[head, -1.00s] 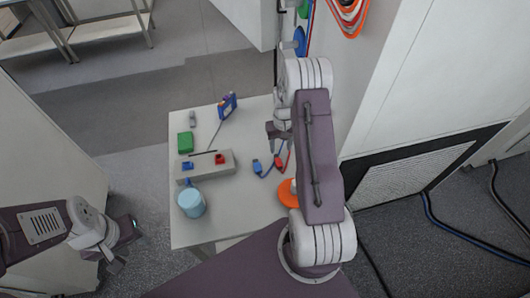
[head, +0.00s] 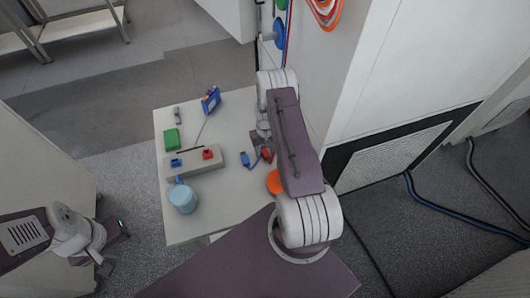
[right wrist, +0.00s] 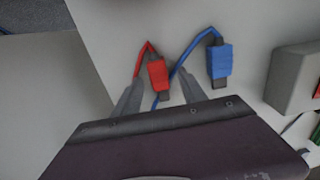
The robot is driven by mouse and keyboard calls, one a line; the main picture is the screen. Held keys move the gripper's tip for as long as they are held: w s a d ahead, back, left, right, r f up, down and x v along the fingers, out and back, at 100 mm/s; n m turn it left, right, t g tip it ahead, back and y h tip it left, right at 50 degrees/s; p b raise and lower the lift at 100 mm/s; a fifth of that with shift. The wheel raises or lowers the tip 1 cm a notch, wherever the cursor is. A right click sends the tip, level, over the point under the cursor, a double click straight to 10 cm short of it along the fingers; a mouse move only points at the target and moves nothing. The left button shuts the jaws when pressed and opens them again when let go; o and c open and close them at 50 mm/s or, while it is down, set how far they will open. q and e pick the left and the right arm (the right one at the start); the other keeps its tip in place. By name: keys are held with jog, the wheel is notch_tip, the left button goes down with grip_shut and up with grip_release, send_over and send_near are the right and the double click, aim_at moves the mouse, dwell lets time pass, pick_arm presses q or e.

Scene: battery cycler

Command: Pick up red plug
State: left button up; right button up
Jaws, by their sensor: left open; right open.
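The red plug (right wrist: 158,74) lies on the table with its red cable in the right wrist view, just beyond and between the two fingers of my right gripper (right wrist: 162,95). That gripper is open and empty. In the head view my right gripper (head: 258,140) is over the right part of the table, and the red plug (head: 267,155) is partly hidden by my arm. The blue plug (right wrist: 220,62) lies to the right of the red plug, and it also shows in the head view (head: 246,158). My left gripper (head: 112,245) is open, off the table's left side.
A grey block (head: 205,166) with a red and a blue socket stands left of the plugs. A wall borders the right.

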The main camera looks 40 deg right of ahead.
grip_shut()
jog(key=shift+r, duration=0.1)
jog(key=shift+r, duration=0.3)
jog(key=r, duration=0.1)
jog(key=r+b, duration=0.1)
jog(key=a+r, duration=0.1)
jog(key=shift+w+r+b, duration=0.3)
jog(key=shift+r+b, duration=0.1)
jog(key=w+a+r+b, duration=0.2)
jog(key=w+a+r, duration=0.3)
jog(key=a, duration=0.4)
jog(key=shift+a+r, duration=0.15)
jog(key=shift+r, duration=0.65)
